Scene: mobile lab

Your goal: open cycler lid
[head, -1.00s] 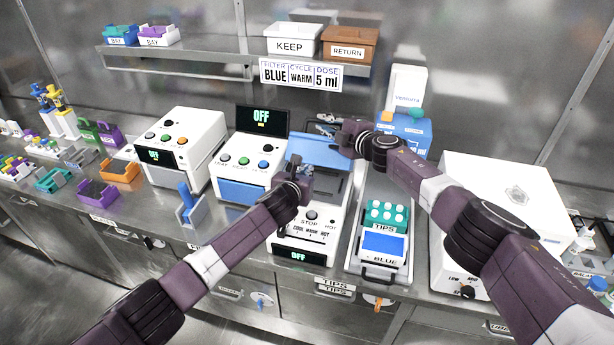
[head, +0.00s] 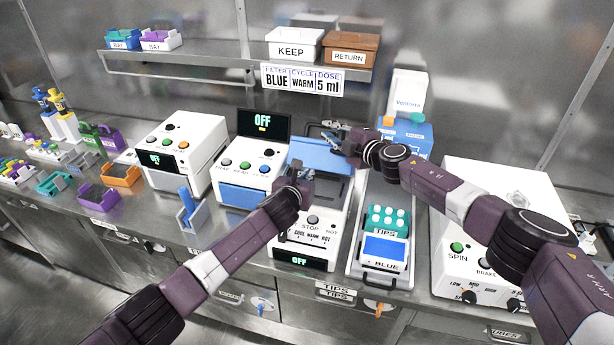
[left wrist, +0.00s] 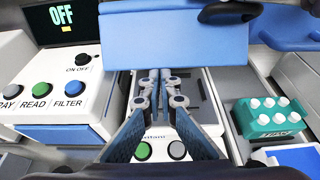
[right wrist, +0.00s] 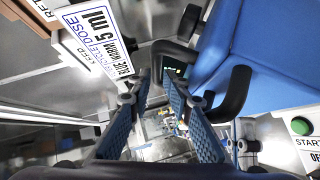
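The cycler (head: 318,228) is a white machine with a STOP button and an OFF display at its front. Its blue lid (head: 322,152) stands raised at the back, tilted up, with the dark top bared below it. The lid also shows in the left wrist view (left wrist: 175,38). My right gripper (head: 333,136) is at the lid's upper edge; in the right wrist view its fingers (right wrist: 157,88) are apart, close to the lid's black handle (right wrist: 235,95). Whether they touch the handle I cannot tell. My left gripper (left wrist: 160,76) is shut and empty, above the cycler's top.
A white reader (head: 247,165) with its own OFF screen stands left of the cycler. A tray with teal tips (head: 386,220) and a blue filter box stands right of it. A spin machine (head: 490,215) is further right. A shelf (head: 200,58) hangs above.

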